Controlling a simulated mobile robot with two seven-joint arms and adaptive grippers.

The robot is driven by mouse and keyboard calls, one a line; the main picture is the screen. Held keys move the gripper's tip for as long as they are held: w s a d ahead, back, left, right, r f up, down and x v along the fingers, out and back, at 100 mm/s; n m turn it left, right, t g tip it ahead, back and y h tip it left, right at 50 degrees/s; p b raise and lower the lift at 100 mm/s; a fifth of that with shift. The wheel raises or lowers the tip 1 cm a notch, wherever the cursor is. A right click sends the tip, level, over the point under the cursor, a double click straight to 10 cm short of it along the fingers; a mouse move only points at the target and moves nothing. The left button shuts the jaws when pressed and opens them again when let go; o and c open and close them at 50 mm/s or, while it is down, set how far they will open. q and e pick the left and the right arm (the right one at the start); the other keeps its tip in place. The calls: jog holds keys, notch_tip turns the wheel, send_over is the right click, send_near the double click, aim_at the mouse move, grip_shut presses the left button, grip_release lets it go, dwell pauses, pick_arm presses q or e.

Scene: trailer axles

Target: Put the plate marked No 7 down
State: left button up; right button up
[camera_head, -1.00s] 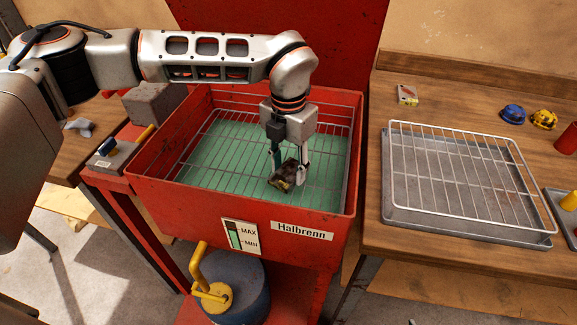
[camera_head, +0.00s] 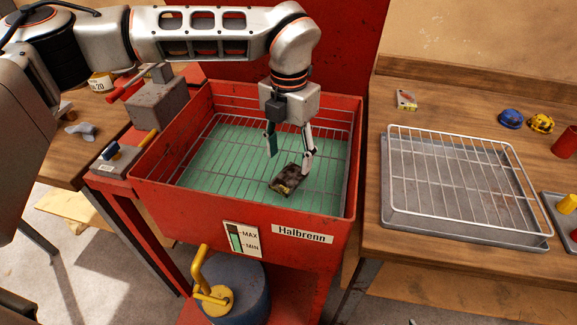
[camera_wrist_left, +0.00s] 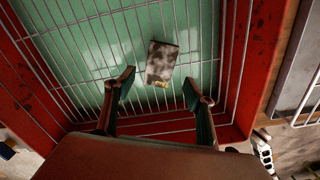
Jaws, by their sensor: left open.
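A small dark, dirty plate (camera_head: 287,179) with a yellowish mark at one edge lies on the wire rack (camera_head: 225,165) inside the red basin (camera_head: 190,205). In the left wrist view the plate (camera_wrist_left: 161,64) lies flat on the wires, mottled brown and grey; its mark is too small to read. My left gripper (camera_head: 289,162) is open above and beside the plate, its fingers apart and empty. In the left wrist view the open fingers (camera_wrist_left: 157,90) stand to either side below the plate, not touching it. My right gripper is not in view.
Green liquid (camera_wrist_left: 125,65) lies under the rack. To the right, a grey tray (camera_head: 400,222) with a white wire rack stands on a wooden bench (camera_head: 400,255). Blue and yellow rolls (camera_head: 526,119) sit behind it. A grey block (camera_head: 157,105) stands left of the basin.

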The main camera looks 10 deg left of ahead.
aim_at(289, 177)
pick_arm(q)
notch_tip(289, 177, up, 6)
jog(key=shift+r+p, duration=0.2)
jog(key=shift+p, duration=0.1)
dwell(0.3)
